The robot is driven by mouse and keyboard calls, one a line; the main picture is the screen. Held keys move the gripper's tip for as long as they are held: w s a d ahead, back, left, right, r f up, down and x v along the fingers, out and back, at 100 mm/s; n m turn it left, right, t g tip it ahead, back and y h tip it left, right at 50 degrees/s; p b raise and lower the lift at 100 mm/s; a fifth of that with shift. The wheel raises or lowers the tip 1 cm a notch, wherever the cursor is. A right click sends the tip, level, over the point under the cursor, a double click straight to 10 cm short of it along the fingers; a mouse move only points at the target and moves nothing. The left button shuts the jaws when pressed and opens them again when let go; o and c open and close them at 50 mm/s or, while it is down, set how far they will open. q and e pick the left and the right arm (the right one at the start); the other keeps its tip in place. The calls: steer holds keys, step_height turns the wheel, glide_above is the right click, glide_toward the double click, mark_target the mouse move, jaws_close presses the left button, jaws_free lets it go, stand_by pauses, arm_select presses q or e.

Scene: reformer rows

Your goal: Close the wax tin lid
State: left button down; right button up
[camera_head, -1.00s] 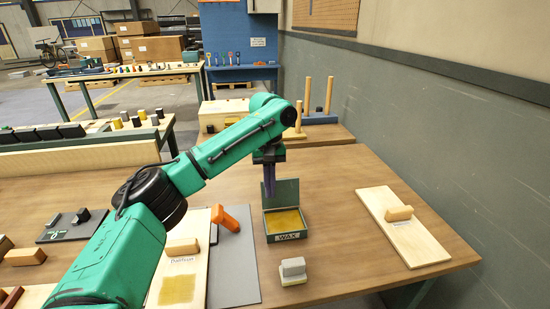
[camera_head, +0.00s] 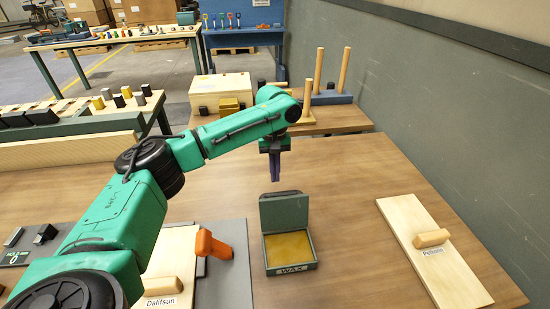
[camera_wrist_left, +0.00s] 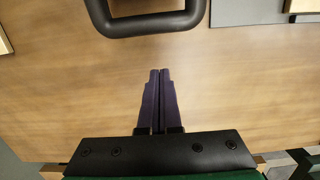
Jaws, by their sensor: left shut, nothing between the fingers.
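The wax tin (camera_head: 308,267) is a dark green square box with yellow wax inside and a WAX label on its front. It stands on the wooden table. Its lid (camera_head: 284,212) is open and stands upright along the far edge. My left gripper (camera_head: 275,184) points down just beyond the lid's top edge, with its purple fingers shut and empty. The exact gap between fingertips and lid is hard to tell. My right gripper is not in view.
An orange-handled tool (camera_head: 212,244) lies on a grey mat left of the tin. A pale board (camera_head: 436,258) with a wooden block lies to the right. Behind are a light wooden box (camera_head: 220,88) and upright pegs (camera_head: 345,70). Table between tin and right board is clear.

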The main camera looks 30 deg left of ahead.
arm_select(q)
steer(key=s+d+p, duration=0.1)
steer(key=s+d+f+p, duration=0.1)
steer(key=s, duration=0.1)
steer(key=shift+d+f, duration=0.1)
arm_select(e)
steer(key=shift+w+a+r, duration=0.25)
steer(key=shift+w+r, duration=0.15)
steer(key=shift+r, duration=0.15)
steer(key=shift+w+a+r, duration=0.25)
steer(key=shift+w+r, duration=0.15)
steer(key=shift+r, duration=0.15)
arm_select(q)
steer(key=shift+w, duration=0.1)
